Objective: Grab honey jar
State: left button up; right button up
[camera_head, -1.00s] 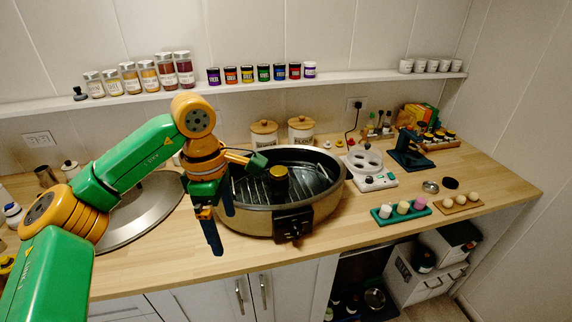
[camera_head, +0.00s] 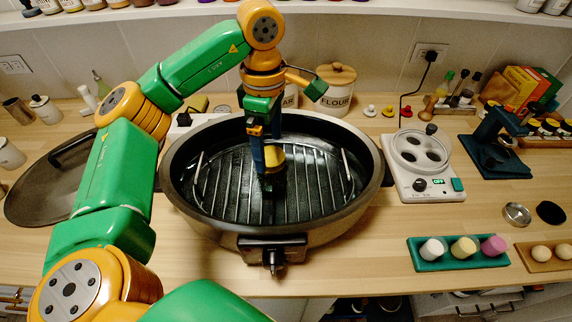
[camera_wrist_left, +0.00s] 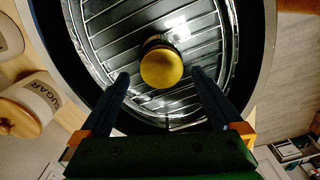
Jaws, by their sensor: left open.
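The jar with a gold-yellow lid (camera_head: 275,155), which I take to be the honey jar, stands on the wire rack in the round roaster (camera_head: 340,222). In the left wrist view its round lid (camera_wrist_left: 161,67) shows from above, and its body is mostly hidden. My left gripper (camera_head: 266,172) points down into the roaster and partly covers the jar in the head view. In the wrist view its two dark fingers (camera_wrist_left: 160,76) are open, one toward each side of the lid, with gaps to it. My right gripper is not in view.
The roaster's wall surrounds the jar and left gripper. A large lid (camera_head: 50,190) lies left. Flour (camera_head: 335,92) and sugar (camera_wrist_left: 35,98) canisters stand behind. A white appliance (camera_head: 425,180) and a green tray (camera_head: 456,255) are to the right. Bare counter lies in front.

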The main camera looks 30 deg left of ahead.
aim_at(271, 169)
pick_arm(q)
jog(key=shift+s+f, duration=0.2)
jog(key=shift+f, duration=0.1)
jog(key=shift+s+f, duration=0.15)
jog(key=shift+f, duration=0.15)
jog(key=f, duration=0.3)
jog(key=f+b, duration=0.1)
jog(key=f, duration=0.2)
jog(key=shift+w+d+f, duration=0.1)
jog(key=shift+w+f, duration=0.05)
jog(key=shift+w, duration=0.05)
grip_shut()
